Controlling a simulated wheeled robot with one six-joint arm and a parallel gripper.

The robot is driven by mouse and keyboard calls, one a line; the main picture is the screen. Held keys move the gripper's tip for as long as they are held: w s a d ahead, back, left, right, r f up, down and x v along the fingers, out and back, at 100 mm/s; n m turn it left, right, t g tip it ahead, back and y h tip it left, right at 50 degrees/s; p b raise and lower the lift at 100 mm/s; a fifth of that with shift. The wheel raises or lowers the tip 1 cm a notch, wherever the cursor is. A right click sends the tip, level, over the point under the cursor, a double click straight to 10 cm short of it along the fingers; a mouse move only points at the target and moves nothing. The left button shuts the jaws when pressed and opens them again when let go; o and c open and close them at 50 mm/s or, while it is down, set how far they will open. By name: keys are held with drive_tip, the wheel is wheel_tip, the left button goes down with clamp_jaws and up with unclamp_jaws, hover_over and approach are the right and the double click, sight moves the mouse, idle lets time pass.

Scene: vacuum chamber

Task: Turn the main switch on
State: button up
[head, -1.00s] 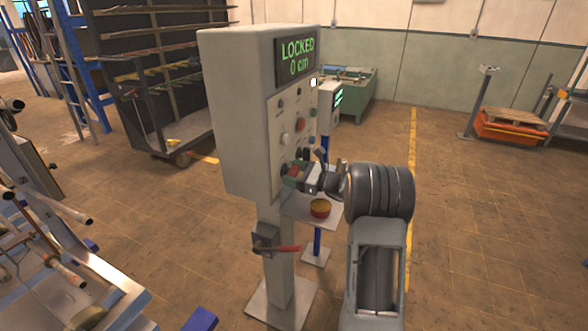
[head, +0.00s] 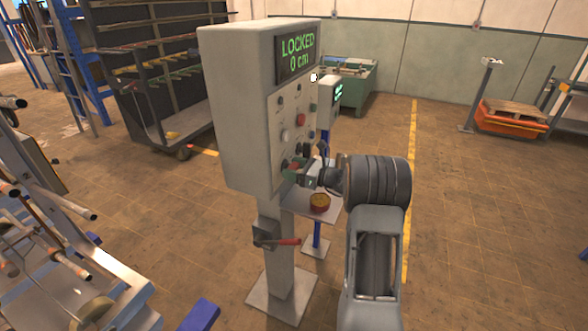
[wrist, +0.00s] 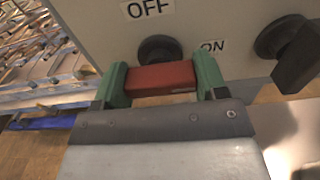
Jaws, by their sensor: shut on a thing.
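The main switch shows in the wrist view as a red handle (wrist: 160,77) in front of a round black base (wrist: 160,48) on the grey panel. An OFF label (wrist: 148,8) is above it and an ON label (wrist: 212,46) is to its upper right. My gripper (wrist: 160,84) is shut on the red handle, one green finger at each end. The handle lies crosswise in the wrist view. In the head view, my gripper (head: 300,172) is at the lower front of the control cabinet (head: 238,110), where it partly hides the switch. The cabinet's display (head: 297,55) reads LOCKED, 0 cm.
A black knob (wrist: 290,48) is right of the switch. A small red bowl (head: 320,202) stands on a shelf below my gripper. A red-handled lever (head: 285,242) sticks out from the cabinet's post. Metal racks stand at the left.

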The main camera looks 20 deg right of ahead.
drive_tip(key=o, duration=0.9)
drive_tip(key=shift+o, duration=0.2)
drive_tip(key=b+v, duration=0.3)
drive_tip(key=v, duration=1)
drive_tip(key=shift+s+d, duration=0.25)
drive_tip(key=shift+s, duration=0.1)
